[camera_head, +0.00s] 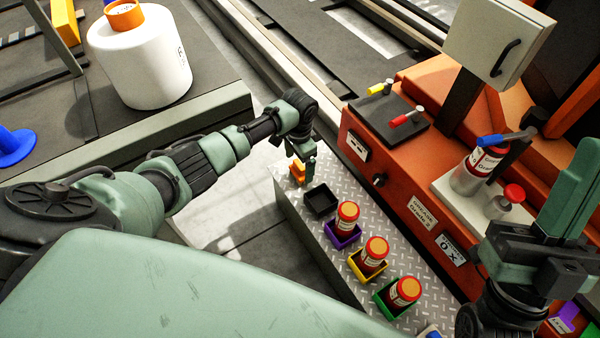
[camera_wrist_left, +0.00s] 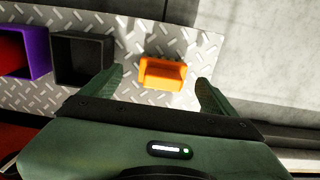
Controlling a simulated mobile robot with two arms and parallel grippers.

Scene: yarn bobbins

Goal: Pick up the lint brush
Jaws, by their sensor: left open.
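A small orange block-like piece (camera_head: 297,171) lies at the far end of the diamond-plate ledge; I take it for the lint brush, though its bristles cannot be made out. In the left wrist view the orange piece (camera_wrist_left: 162,74) lies between and just beyond the fingertips. My left gripper (camera_head: 305,168) is open over that end of the ledge, and its spread fingers (camera_wrist_left: 160,85) show in the wrist view with nothing between them in grip. My right gripper (camera_head: 568,185) is upright at the right edge; its finger gap is not clear.
An empty black tray (camera_head: 320,201) sits beside the orange piece. The orange machine (camera_head: 400,185) borders the ledge.

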